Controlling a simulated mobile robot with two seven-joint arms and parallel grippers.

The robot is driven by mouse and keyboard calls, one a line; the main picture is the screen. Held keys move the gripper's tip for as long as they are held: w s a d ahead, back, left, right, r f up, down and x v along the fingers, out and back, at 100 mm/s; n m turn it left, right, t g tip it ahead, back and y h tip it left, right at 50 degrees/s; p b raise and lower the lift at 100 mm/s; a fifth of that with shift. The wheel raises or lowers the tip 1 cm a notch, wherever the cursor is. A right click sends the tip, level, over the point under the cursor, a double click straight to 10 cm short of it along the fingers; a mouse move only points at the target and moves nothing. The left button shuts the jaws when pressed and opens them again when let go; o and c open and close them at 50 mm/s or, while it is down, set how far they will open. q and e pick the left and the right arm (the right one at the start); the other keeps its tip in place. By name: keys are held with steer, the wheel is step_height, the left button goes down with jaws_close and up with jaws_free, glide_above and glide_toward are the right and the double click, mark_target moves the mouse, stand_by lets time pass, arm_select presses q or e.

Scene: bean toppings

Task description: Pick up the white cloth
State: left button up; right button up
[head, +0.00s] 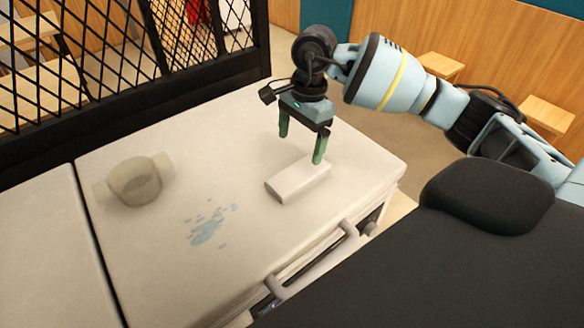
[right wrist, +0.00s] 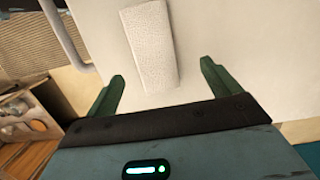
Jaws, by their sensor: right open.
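The white cloth (head: 298,183) is a folded, block-shaped piece lying flat on the light counter top (head: 255,135), near its right end. My right gripper (head: 301,148) is above and just behind the cloth, with its green fingers open and nothing between them. In the right wrist view the cloth (right wrist: 150,45) shows its textured top, ahead of and between the open fingers (right wrist: 164,82). I cannot tell from the views whether a fingertip touches it. My left gripper is not in view.
A translucent two-handled pot (head: 135,183) stands on the counter at left. A blue spill (head: 207,228) lies between it and the cloth. A black mesh partition (head: 130,60) borders the back. A handle bar (head: 310,265) runs along the front edge.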

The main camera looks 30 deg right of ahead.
mark_target(299, 172)
steer(key=shift+s+a+f, duration=0.1)
steer(key=shift+s+f, duration=0.15)
steer(key=shift+f, duration=0.55)
steer(key=shift+a+f, duration=0.15)
steer(key=shift+f, duration=0.35)
steer(key=shift+s+f, duration=0.1)
steer(key=shift+f, duration=0.25)
steer(key=f, duration=0.2)
steer(key=f+p, duration=0.1)
steer(key=shift+s+a+f, duration=0.1)
steer(key=shift+s+f, duration=0.05)
steer(key=shift+s, duration=0.1)
steer(key=shift+a+f, duration=0.1)
steer(key=shift+f, duration=0.5)
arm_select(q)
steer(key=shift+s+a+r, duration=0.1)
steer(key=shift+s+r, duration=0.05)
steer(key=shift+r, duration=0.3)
arm_select(e)
steer(key=c, duration=1.1)
